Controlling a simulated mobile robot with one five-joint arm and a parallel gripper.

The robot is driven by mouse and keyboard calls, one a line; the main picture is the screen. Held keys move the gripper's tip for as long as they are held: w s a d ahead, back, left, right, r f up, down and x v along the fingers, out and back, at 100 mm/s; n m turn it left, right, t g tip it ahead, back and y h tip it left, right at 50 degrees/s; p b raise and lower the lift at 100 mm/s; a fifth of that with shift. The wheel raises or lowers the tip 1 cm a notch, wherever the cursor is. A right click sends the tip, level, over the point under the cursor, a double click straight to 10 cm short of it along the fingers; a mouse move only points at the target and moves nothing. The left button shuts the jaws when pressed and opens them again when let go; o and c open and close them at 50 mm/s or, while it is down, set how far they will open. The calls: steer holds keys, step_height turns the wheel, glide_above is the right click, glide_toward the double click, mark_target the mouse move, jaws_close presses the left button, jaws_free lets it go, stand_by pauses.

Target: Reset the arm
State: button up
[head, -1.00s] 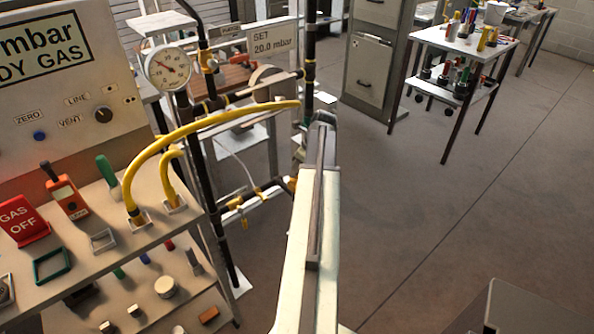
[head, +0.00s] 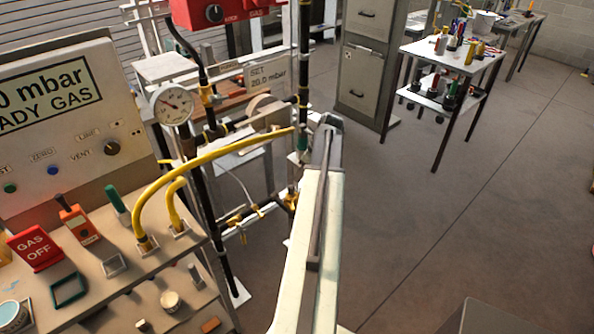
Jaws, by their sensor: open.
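My arm (head: 305,250) rises from the bottom middle of the head view and reaches away to a dark joint near the black and yellow pipework. My gripper is not visible; the arm's far end hides whatever is beyond it. No held object shows. The yellow hose (head: 205,158) arches from the bench toward the pipes, its far end close to the left of my arm in the picture. I cannot tell whether the arm touches any pipe.
At left stand a gas test panel (head: 60,150), a pressure gauge (head: 172,104) and a bench with a red GAS OFF sign (head: 35,248). A filing cabinet (head: 366,70) and a tool cart (head: 425,55) stand at the back. The floor (head: 450,210) at right is mostly clear.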

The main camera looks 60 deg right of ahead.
steer(key=shift+s+r, duration=0.3)
steer(key=shift+r, duration=0.35)
